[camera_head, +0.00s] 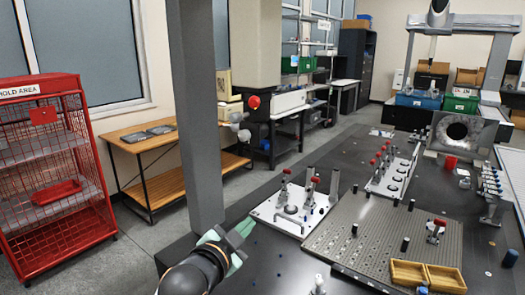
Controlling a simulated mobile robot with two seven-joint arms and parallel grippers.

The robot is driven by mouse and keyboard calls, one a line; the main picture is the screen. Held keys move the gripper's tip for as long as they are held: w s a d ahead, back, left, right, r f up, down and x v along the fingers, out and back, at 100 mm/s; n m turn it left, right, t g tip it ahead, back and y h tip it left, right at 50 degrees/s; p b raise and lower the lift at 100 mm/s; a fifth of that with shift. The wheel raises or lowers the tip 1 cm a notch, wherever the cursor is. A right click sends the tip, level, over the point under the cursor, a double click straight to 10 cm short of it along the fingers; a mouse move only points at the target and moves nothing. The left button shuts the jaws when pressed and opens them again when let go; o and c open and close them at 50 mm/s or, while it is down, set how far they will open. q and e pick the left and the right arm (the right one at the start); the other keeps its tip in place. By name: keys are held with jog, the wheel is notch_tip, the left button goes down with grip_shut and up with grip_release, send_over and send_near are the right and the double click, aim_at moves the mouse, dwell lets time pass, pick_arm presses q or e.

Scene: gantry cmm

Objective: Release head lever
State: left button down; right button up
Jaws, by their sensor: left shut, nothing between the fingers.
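My left gripper (243,238) is in the lower middle of the head view, with pale green fingers pointing up and to the right. It is shut and empty, over the near left edge of the dark table, left of the white fixture plate (268,211). Red-tipped levers (315,181) stand upright on clamps on this plate; the gripper is apart from them. A grey gantry (480,22) stands at the far right, with a dark rounded head (438,8) cut off by the top edge. I cannot tell which part is the head lever. My right gripper is not in view.
A grey upright post (197,110) rises just behind my left gripper. A perforated plate (375,240) with a yellow divided tray (428,275) lies to the right. More red-handled clamps stand on a farther white plate (393,178). A red cage rack (50,170) stands left.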

aim_at(262, 101)
pick_arm(q)
jog(key=s+d+r+m+t, duration=0.1)
jog(key=d+r+m, duration=0.1)
jog(key=r, duration=1.1)
jog(key=s+d+r+m+t, duration=0.1)
jog(key=r+m, duration=0.3)
jog(key=r, duration=0.8)
jog(key=shift+s+d+r+t+h+b, duration=0.4)
jog(key=shift+d+t, duration=0.1)
jog(key=shift+t, duration=0.3)
jog(key=w+p, duration=0.1)
jog(key=w, duration=0.2)
jog(key=w+p, duration=0.1)
jog(key=w, duration=0.2)
jog(key=w+p, duration=0.1)
jog(key=w, duration=0.2)
jog(key=shift+w+a+f, duration=0.2)
jog(key=shift+w+a, duration=0.05)
jog(key=shift+a, duration=0.2)
